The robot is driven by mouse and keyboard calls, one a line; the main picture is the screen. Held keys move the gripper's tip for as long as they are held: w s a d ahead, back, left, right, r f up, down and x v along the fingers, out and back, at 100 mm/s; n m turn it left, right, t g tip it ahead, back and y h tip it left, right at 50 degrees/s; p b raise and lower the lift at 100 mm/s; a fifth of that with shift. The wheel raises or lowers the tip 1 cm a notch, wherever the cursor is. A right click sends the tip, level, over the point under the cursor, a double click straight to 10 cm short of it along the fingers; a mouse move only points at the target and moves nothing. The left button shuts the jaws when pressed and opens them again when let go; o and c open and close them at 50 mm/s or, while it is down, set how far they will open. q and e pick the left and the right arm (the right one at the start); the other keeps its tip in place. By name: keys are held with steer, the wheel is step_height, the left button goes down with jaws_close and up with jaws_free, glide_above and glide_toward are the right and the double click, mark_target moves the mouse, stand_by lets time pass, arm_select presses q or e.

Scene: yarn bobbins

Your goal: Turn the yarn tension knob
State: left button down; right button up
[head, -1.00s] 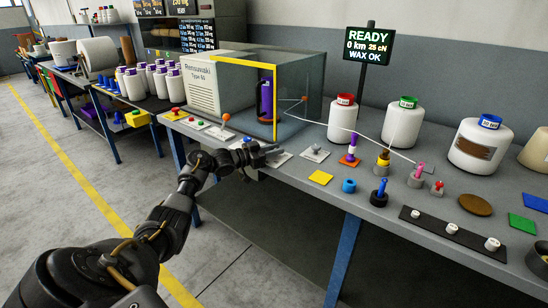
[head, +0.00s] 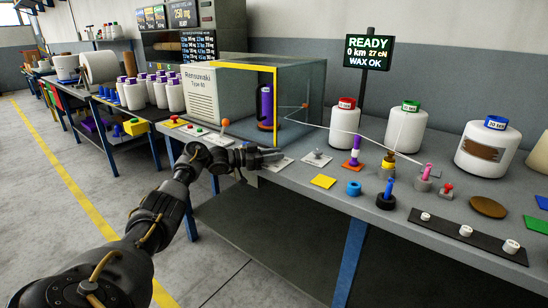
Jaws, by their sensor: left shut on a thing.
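My left gripper (head: 268,157) reaches in from the left and is at the front edge of the bench, over a pale plate (head: 276,165). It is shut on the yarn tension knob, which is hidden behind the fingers. A dark display (head: 368,52) on a post reads READY, 0 km, 27 cN, WAX OK. A glass-sided case with a yellow frame (head: 276,98) holds a purple bobbin (head: 266,106) behind the gripper. My right gripper is not in view.
A small silver lever on a plate (head: 317,157) sits just right of the gripper. Small coloured pegs and a black strip (head: 466,236) fill the right side.

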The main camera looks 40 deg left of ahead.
arm_select(q)
steer(key=c, duration=1.3)
jaws_free()
steer(key=shift+d, duration=0.1)
steer(key=v, duration=1)
steer(key=shift+s+a, duration=0.25)
steer(key=shift+a, duration=0.05)
